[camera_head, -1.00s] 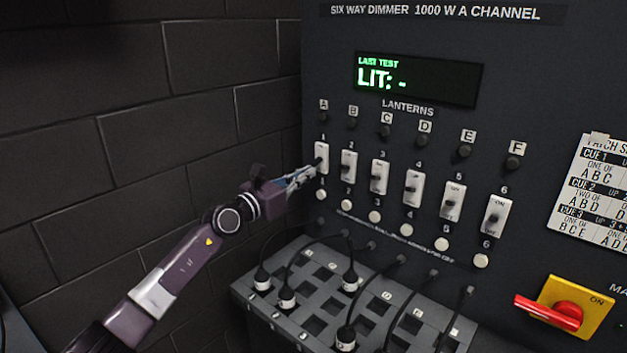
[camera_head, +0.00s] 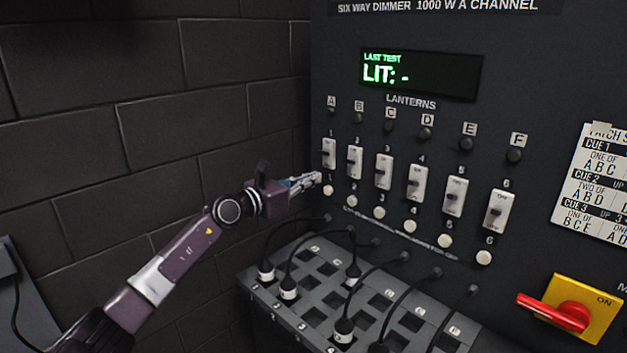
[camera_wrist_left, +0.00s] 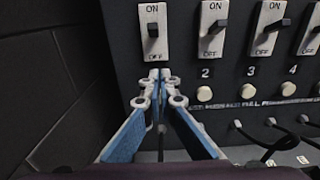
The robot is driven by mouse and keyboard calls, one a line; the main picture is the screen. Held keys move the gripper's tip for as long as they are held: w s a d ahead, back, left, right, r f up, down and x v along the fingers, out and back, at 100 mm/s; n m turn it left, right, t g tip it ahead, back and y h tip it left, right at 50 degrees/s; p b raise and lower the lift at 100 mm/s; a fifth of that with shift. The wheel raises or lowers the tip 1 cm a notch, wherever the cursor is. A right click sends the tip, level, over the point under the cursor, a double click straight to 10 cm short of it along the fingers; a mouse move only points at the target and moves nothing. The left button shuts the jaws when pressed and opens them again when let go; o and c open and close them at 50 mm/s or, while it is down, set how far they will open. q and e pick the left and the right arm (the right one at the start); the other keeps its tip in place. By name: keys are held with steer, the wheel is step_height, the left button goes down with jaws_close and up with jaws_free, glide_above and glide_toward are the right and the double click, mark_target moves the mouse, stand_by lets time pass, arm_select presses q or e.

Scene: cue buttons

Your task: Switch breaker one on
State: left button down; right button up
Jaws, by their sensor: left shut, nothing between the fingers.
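Breaker one (camera_head: 329,154) is the leftmost white switch in the row on the dark dimmer panel, with ON above and OFF below. It also shows in the wrist view (camera_wrist_left: 153,47), its dark lever near the middle of the plate; I cannot tell for sure which way it is set. My left gripper (camera_head: 317,178) is shut and empty, its tips just below breaker one. In the wrist view the closed fingertips (camera_wrist_left: 158,75) sit under the OFF mark and hide the round button there. My right gripper is not in view.
More breakers (camera_head: 355,161) stand to the right, with white buttons (camera_head: 352,201) below. The display (camera_head: 420,75) reads LIT: -. A patch bay (camera_head: 262,279) with plugs and cables juts out below. A red handle (camera_head: 553,312) is at lower right. A brick wall is at left.

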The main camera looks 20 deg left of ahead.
arm_select(q)
steer(key=s+a+r, duration=0.2)
steer(key=s+r, duration=0.5)
steer(key=shift+a+b, duration=0.35)
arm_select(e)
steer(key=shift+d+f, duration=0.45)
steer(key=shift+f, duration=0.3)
arm_select(q)
steer(key=shift+w+f, duration=0.1)
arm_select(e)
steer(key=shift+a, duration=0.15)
